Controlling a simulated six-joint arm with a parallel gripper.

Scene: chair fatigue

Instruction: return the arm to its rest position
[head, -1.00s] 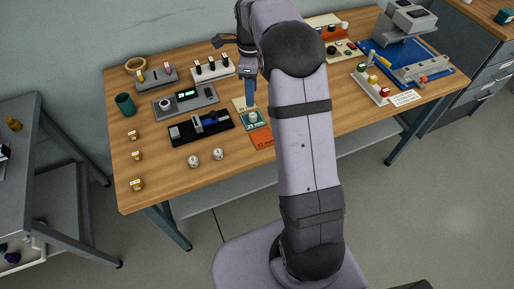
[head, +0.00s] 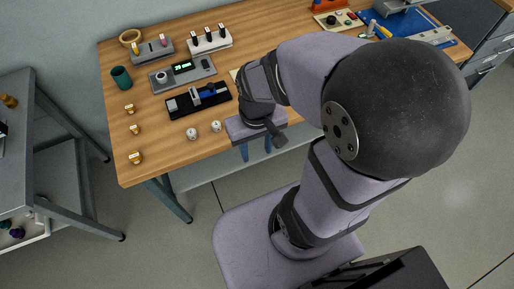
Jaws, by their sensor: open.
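My arm is folded back at the elbow. My gripper (head: 256,149) hangs fingers-down just past the table's front edge. Its two blue-grey fingers are apart, with nothing visible between them. The wooden table (head: 165,148) lies behind it. My arm hides the middle and right front of the table top, including the cards seen there earlier.
A black tray with a blue device (head: 199,98), a grey instrument (head: 182,73) and racks (head: 209,41) lie behind. A grey side table (head: 20,95) stands left.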

